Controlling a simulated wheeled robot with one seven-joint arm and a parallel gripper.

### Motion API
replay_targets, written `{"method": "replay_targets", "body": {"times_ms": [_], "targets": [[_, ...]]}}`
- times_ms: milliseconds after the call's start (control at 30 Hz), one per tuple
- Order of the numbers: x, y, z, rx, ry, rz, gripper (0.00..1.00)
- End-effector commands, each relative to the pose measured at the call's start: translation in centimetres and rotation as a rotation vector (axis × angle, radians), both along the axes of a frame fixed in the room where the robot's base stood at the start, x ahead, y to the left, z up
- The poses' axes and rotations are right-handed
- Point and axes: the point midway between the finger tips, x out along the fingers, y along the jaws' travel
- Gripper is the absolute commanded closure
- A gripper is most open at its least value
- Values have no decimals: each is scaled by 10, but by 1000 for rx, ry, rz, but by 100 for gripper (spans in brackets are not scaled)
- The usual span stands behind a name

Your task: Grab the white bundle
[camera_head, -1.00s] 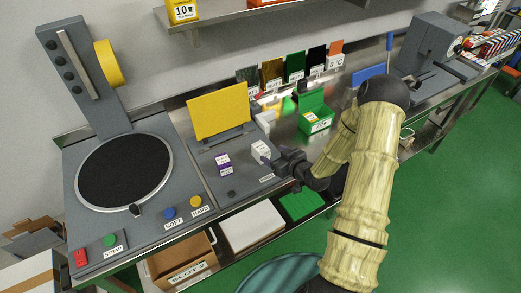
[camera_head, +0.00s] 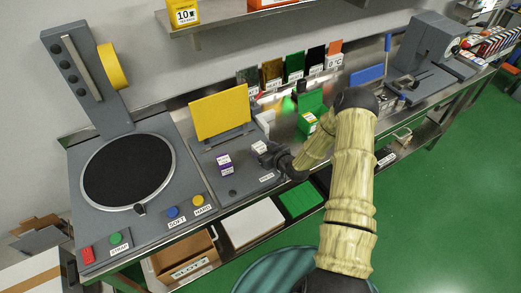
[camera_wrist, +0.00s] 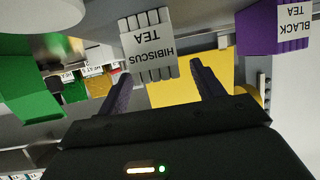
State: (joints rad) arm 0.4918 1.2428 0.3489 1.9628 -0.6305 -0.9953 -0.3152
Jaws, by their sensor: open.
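The white bundle (camera_wrist: 148,47), labelled "HIBISCUS TEA", appears upside down at the upper middle of the wrist view, between and beyond my gripper's fingers (camera_wrist: 160,85). My gripper is open. In the head view the white bundle (camera_head: 259,147) stands on the grey plate of the bench, partly hidden by my gripper (camera_head: 266,156), which is right at it. I cannot tell whether the fingers touch it. A purple bundle (camera_head: 226,163) stands to its left; in the wrist view it is labelled "BLACK TEA" (camera_wrist: 275,28).
A yellow panel (camera_head: 220,113) stands behind the bundles. A green box (camera_head: 307,122) is to the right. A round black turntable (camera_head: 128,170) is at the left. Open bins, one of brown cardboard (camera_head: 185,255), sit below the bench front.

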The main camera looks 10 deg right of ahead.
Motion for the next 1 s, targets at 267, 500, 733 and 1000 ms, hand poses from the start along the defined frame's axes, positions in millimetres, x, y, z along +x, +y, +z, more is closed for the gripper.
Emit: {"method": "replay_targets", "body": {"times_ms": [267,500,733,1000], "targets": [[17,7,-7,0,0,-1,33],[17,7,-8,0,0,-1,33],[17,7,-7,0,0,-1,33],[17,7,-7,0,0,-1,80]]}}
